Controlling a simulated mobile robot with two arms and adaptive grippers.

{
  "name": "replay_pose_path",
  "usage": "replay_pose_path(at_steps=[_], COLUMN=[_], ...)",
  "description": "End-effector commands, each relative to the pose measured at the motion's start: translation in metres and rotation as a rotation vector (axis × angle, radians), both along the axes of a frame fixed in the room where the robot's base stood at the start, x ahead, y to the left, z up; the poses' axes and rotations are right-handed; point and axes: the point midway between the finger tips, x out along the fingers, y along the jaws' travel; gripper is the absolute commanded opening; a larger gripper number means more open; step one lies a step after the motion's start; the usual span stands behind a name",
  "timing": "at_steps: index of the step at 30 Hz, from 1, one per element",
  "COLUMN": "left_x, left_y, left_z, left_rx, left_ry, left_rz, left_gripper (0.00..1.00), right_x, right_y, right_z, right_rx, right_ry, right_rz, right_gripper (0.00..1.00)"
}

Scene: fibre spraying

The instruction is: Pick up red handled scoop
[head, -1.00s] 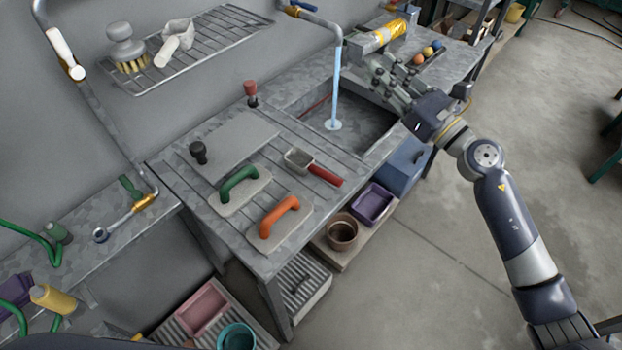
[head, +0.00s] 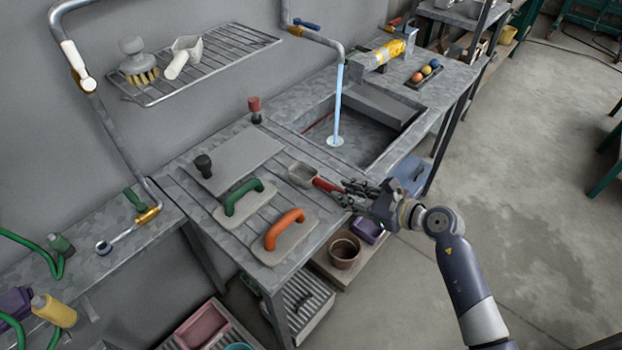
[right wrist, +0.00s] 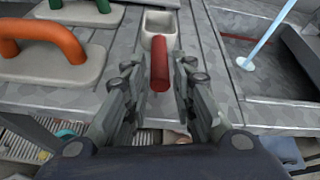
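The red-handled scoop (head: 305,175) lies on the slatted metal worktop, its grey square pan pointing away from me and its red handle toward the front edge. In the right wrist view the scoop's red handle (right wrist: 160,66) sits between the two fingers, with gaps at both sides. My right gripper (head: 347,190) is open at the handle's end and hides part of it in the head view. In the wrist view the gripper (right wrist: 160,80) does not visibly touch the handle. My left gripper is not in view.
An orange-handled float (head: 284,232) and a green-handled float (head: 243,199) lie left of the scoop. A sink (head: 372,135) with running water (head: 338,105) is to the right. A brown pot (head: 345,250) and purple bin (head: 367,229) stand below.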

Motion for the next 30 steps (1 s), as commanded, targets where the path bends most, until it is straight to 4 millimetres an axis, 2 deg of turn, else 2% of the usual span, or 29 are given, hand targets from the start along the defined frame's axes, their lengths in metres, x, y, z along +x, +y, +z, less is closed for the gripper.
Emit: replay_pose_path(at_steps=[8, 12, 23, 26, 27, 30], left_x=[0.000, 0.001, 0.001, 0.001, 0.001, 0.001], left_y=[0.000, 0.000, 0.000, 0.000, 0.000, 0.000], left_z=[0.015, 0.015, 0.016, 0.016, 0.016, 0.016], left_rx=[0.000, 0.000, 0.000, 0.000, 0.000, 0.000], left_ry=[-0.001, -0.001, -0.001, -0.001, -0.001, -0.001], left_rz=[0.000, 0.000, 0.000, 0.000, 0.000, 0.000], left_gripper=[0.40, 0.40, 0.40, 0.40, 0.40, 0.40], right_x=[0.016, 0.025, 0.029, 0.029, 0.029, 0.029], right_y=[0.026, 0.036, 0.040, 0.040, 0.040, 0.040], right_z=[-0.004, -0.012, -0.016, -0.016, -0.015, -0.015], right_rx=[0.006, 0.003, 0.000, 0.001, 0.001, 0.001], right_ry=[0.001, 0.001, -0.002, -0.001, -0.001, -0.002], right_rz=[0.000, -0.002, 0.000, -0.001, -0.001, 0.000], right_gripper=[0.24, 0.24, 0.24, 0.03, 0.00, 0.00])
